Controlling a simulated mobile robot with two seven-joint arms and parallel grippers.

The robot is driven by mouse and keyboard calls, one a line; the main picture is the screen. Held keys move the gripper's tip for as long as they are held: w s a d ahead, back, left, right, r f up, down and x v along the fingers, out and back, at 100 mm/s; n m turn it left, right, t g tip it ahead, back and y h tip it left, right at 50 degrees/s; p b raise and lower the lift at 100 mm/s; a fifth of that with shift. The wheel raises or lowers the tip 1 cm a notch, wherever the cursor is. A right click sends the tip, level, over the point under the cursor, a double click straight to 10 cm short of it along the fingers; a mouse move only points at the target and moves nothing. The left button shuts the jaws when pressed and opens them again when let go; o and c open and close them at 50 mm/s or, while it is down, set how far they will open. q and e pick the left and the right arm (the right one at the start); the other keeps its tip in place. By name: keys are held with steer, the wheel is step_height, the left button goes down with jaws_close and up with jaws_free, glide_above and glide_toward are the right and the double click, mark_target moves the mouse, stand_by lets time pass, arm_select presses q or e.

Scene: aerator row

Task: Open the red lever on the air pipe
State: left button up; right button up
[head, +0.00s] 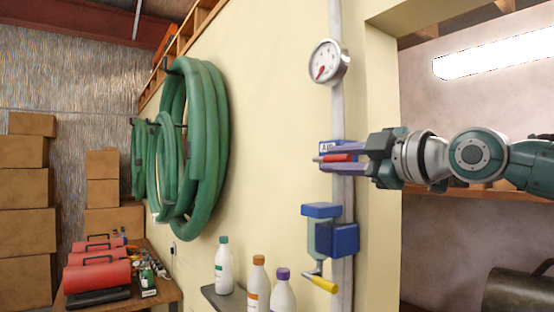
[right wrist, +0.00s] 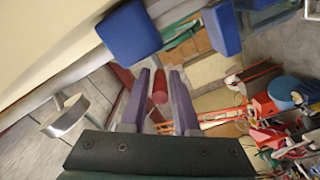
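My right gripper (head: 345,158) comes from the right, one purple finger above the lever and one below. In the right wrist view the lever's round red end (right wrist: 160,88) sits between the two fingers, with narrow gaps showing at its sides. The fingers look apart, not closed on it. The lever's valve body is mostly hidden. My left gripper is not in view.
Bottles (head: 258,285) stand on a small shelf lower left. Green hoses (head: 205,145) hang on the wall. A wall opening lies to the right.

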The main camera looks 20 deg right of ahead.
jaws_close()
stand_by(1.0)
